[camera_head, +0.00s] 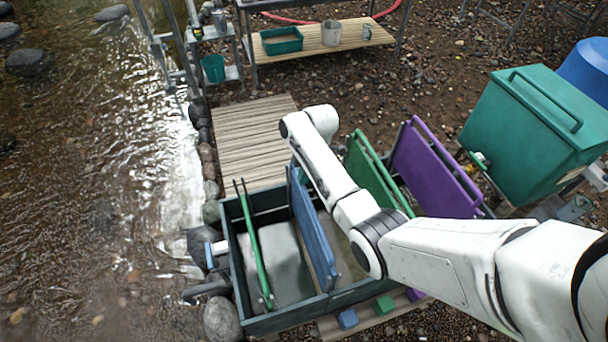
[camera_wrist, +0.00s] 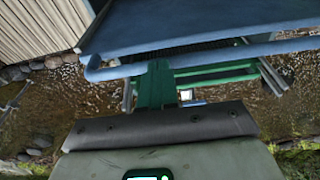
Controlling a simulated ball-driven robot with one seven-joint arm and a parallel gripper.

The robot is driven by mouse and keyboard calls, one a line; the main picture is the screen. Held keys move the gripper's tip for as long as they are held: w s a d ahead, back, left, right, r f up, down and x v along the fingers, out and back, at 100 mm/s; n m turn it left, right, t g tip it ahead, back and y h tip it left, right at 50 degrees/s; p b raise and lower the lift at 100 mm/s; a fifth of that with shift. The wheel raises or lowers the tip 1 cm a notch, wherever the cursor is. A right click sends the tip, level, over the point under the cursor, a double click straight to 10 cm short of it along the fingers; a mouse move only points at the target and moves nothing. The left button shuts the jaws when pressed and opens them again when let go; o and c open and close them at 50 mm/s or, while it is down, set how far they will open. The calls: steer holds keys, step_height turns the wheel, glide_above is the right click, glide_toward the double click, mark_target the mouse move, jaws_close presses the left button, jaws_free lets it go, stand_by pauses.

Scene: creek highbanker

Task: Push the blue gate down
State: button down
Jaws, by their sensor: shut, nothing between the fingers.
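The blue gate (camera_head: 313,235) stands raised across the dark trough (camera_head: 270,322) in the head view, its panel well above the trough rim. In the wrist view the blue gate (camera_wrist: 190,30) fills the top, with its blue handle bar (camera_wrist: 225,55) along its edge. My gripper (camera_wrist: 157,70) is shut and empty there, its green fingers ending right at the bar; I cannot tell if they touch it. In the head view my arm hides the gripper and covers part of the scene right of the blue gate.
A green gate (camera_head: 368,165) and a purple gate (camera_head: 435,172) stand raised to the right. A green tank (camera_head: 535,120) stands at right. Creek water (camera_head: 90,180) runs left; a slatted walkway (camera_head: 250,140) lies behind.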

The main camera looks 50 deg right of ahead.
step_height(320, 180, down, 8)
steer(key=b, duration=0.5)
steer(key=shift+r, duration=0.4)
